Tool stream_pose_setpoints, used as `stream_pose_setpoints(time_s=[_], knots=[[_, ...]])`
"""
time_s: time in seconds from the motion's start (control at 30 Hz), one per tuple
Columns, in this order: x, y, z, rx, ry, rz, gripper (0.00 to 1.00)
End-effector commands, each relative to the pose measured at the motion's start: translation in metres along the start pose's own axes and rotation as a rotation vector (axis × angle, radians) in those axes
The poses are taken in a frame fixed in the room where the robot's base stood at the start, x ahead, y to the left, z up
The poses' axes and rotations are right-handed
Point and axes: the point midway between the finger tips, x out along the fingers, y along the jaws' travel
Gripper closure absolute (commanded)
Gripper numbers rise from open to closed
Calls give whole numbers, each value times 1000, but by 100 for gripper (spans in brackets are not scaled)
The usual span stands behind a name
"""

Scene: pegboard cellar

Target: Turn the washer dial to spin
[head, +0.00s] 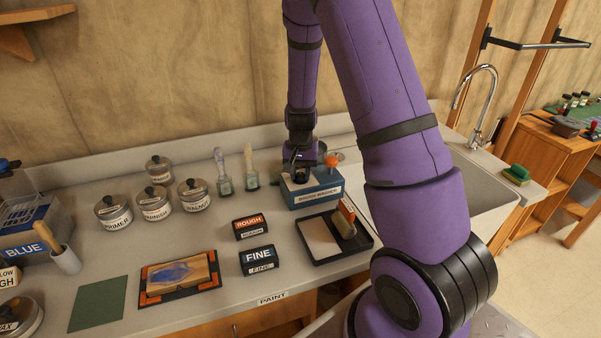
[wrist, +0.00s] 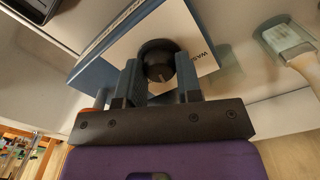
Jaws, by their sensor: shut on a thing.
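The washer is a blue box with a pale top (head: 316,194), labelled with a word ending in "WASHER", on the counter left of the sink. Its dial (wrist: 158,61) is a round black knob with a pale pointer line, seen in the wrist view on the washer's light face (wrist: 199,38). My gripper (wrist: 158,78) is shut on the dial, one finger on each side. In the head view my gripper (head: 299,163) comes down onto the washer from above and hides most of the dial. No spin mark is readable.
An orange knob (head: 331,160) stands at the washer's back right. A black tray (head: 325,245) lies in front, with ROUGH (head: 250,224) and FINE (head: 257,257) blocks to its left. Brushes (head: 250,168) stand left of the washer. The sink (head: 470,190) is at right.

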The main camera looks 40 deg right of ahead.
Motion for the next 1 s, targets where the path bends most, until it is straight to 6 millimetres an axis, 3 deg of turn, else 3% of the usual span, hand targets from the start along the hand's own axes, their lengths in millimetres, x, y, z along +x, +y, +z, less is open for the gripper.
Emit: stream_pose_setpoints(time_s=[0.5,1.0], knots=[[1,0,1,458,-2,2,91],[1,0,1,675,-2,2,91]])
